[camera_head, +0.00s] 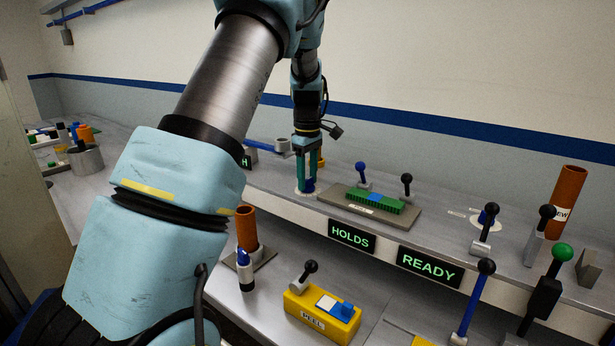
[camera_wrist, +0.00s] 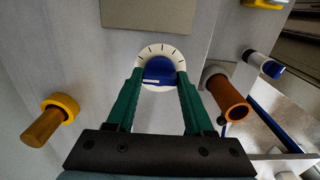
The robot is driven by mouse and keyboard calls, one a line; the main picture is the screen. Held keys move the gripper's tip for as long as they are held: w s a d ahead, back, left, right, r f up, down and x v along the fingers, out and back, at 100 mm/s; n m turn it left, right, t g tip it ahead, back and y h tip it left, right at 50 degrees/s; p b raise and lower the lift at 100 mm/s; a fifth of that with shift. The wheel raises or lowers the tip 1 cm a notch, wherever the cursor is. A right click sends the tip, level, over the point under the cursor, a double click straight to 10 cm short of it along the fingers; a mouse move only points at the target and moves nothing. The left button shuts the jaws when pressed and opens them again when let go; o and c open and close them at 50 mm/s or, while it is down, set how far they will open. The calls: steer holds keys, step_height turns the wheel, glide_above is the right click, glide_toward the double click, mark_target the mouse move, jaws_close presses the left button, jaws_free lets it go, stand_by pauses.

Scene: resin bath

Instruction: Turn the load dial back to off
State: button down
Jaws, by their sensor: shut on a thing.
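The load dial is a blue knob (camera_wrist: 159,67) on a round white plate (camera_wrist: 168,53) with black tick marks along its far side in the wrist view. A short white mark shows on the near part of the knob. My gripper (camera_wrist: 160,78) has its two green fingers on either side of the knob and is shut on it. In the head view my gripper (camera_head: 308,178) points straight down at the white dial plate (camera_head: 300,192) on the upper shelf. The fingers hide most of the knob there. I cannot read any label at the ticks.
A grey plate (camera_head: 410,218) with a green and blue block and two levers stands just right of the dial. HOLDS (camera_head: 352,236) and READY (camera_head: 430,265) signs glow below. An orange tube (camera_wrist: 231,103) stands close by. A yellow PEEL box (camera_head: 310,315) sits lower.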

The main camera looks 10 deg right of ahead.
mark_target(308, 179)
stand_by(0.4)
steer(key=shift+c, duration=1.4)
jaws_free()
step_height(308, 179, up, 11)
steer(key=b, duration=0.3)
steer(key=s+a+f+m, duration=0.2)
steer(key=s+a+f, duration=0.2)
steer(key=a, duration=0.3)
steer(key=s+a+f+m, duration=0.2)
steer(key=s+a+f, duration=0.15)
steer(key=a, duration=0.35)
steer(key=s+a+f+m, duration=0.3)
steer(key=s, duration=0.4)
steer(key=s+a+f+m+t, duration=0.1)
steer(key=s+a+f+m, duration=0.1)
steer(key=s, duration=0.6)
steer(key=shift+a+f+m+t, duration=0.35)
steer(key=shift+a+f, duration=0.2)
steer(key=shift+a, duration=0.4)
